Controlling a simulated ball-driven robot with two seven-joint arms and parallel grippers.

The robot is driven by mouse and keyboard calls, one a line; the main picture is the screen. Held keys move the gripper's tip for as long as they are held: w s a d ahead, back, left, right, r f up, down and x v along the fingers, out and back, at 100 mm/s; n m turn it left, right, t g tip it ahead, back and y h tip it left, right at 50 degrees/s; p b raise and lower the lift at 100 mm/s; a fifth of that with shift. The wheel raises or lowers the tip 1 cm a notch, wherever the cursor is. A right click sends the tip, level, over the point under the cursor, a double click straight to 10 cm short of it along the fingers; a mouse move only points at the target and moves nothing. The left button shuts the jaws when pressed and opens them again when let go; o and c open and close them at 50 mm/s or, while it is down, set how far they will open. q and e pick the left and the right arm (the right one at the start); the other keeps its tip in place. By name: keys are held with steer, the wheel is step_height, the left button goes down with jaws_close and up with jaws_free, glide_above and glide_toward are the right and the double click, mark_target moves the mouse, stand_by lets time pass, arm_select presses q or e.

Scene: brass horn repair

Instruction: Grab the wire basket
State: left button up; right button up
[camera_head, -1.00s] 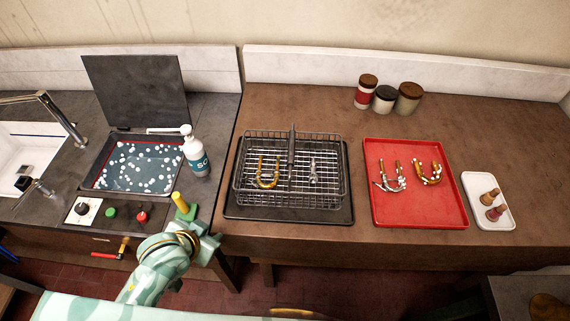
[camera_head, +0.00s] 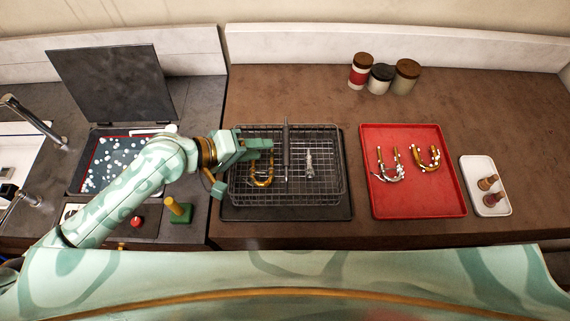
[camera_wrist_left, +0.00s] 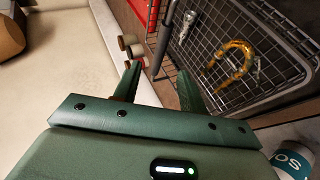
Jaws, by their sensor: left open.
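The wire basket (camera_head: 335,195) is dark mesh with an upright handle (camera_head: 286,150) across its middle. It stands on a dark tray (camera_head: 235,212) and holds a brass U-shaped tube (camera_head: 262,180) and a small silvery part (camera_head: 309,165). My left gripper (camera_head: 268,146) is open and empty, above the basket's left part, its fingertips just left of the handle. In the left wrist view my open fingers (camera_wrist_left: 160,82) show beside the basket (camera_wrist_left: 255,90), with its handle (camera_wrist_left: 166,35) ahead; the fingers are not around it. My right gripper is out of view.
A red tray (camera_head: 413,205) with brass tubes and a white dish (camera_head: 490,205) lie to the right. Jars (camera_head: 381,77) stand behind. At left are an open-lidded bath (camera_head: 118,155) and a yellow-topped green block (camera_head: 180,212).

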arm_select(q)
steer(key=w+x, duration=0.1)
steer(key=x, duration=1)
steer(key=shift+a, duration=0.1)
steer(key=shift+c, duration=1.3)
steer(key=shift+r, duration=0.1)
jaws_close()
